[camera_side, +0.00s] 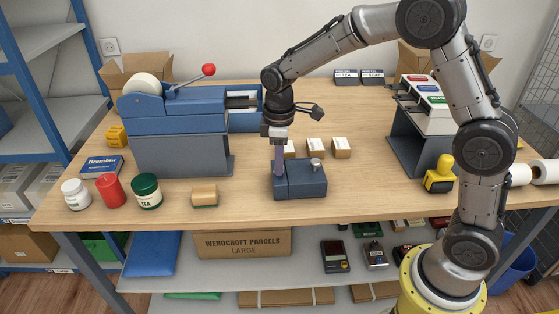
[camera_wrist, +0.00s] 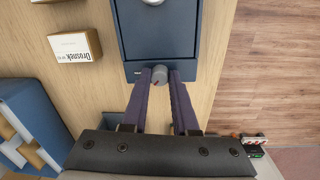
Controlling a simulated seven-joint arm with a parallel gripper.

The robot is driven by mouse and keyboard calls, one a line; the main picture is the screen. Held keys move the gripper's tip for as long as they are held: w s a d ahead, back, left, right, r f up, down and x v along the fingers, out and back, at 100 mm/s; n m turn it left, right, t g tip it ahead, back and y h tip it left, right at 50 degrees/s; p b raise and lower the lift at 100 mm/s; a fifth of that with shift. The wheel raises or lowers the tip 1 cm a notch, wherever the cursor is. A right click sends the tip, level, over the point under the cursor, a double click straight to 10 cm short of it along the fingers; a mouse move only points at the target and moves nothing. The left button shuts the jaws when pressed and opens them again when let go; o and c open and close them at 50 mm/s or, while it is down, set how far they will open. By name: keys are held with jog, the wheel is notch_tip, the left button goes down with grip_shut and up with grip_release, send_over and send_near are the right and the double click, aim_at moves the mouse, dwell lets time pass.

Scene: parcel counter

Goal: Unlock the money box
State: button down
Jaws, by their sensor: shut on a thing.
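The money box (camera_side: 310,186) is a dark blue box on the counter, with a silver knob (camera_side: 315,163) on top. In the wrist view the box (camera_wrist: 185,38) fills the upper middle. A small round grey lock knob (camera_wrist: 160,75) with a red mark sits at its near edge. My gripper (camera_wrist: 160,73) has its two purple fingers either side of this knob and is shut on it. In the side view my gripper (camera_side: 279,172) points down at the box's left end, where the fingers hide the lock knob.
Small white cartons (camera_side: 315,145) stand close behind the box. A blue machine with a red-balled lever (camera_side: 180,130) is at the left. A yellow stamp (camera_side: 439,178) stands right. Counter in front is clear.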

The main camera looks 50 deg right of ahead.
jog(key=m, duration=0.5)
jog(key=shift+m, duration=0.3)
jog(key=shift+w+r+m, duration=0.1)
jog(key=shift+m, duration=2)
jog(key=c, duration=0.7)
grip_release()
jog(key=r, duration=1.3)
jog(key=shift+a+r, duration=0.35)
